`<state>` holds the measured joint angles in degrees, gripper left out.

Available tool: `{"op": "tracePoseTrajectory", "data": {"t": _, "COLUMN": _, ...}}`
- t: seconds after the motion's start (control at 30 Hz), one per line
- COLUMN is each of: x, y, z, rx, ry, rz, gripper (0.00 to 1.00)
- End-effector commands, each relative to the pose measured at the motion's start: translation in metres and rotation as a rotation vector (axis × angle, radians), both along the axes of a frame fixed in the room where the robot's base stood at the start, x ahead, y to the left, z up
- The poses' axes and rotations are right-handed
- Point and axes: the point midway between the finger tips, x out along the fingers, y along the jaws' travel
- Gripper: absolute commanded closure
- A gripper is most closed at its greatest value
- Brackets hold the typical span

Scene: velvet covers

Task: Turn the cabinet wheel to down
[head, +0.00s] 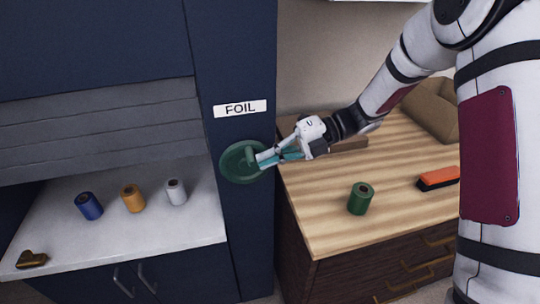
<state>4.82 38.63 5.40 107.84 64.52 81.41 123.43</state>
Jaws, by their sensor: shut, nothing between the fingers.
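The cabinet wheel (236,166) is a round green disc on the dark blue cabinet post, under a white label reading FOIL (240,108). It has a raised green part near its middle. My gripper (262,160) reaches in from the right, with its fingertips over the right side of the wheel. The fingers are shut with nothing between them. I cannot tell whether the fingertips touch the wheel or its raised part. The fingers hide part of the wheel's right side.
A grey slatted shutter (95,125) stands above a white counter (130,235) with blue (89,206), orange (132,198) and white (176,192) rolls. A wooden-topped dresser (310,205) at right holds a green roll (361,198), an orange-black brush (438,178) and a brown box (432,108).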

Motion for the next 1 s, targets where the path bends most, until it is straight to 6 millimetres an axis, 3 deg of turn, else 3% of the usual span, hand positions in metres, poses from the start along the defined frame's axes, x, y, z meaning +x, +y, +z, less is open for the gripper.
{"op": "tracePoseTrajectory", "data": {"t": 0.4, "x": -0.009, "y": 0.023, "z": 0.013, "rx": -0.291, "ry": -0.088, "rz": 0.008, "gripper": 1.0}}
{"op": "tracePoseTrajectory", "data": {"t": 1.0, "x": -0.012, "y": 0.038, "z": 0.012, "rx": -0.284, "ry": -0.08, "rz": 0.003, "gripper": 1.0}}
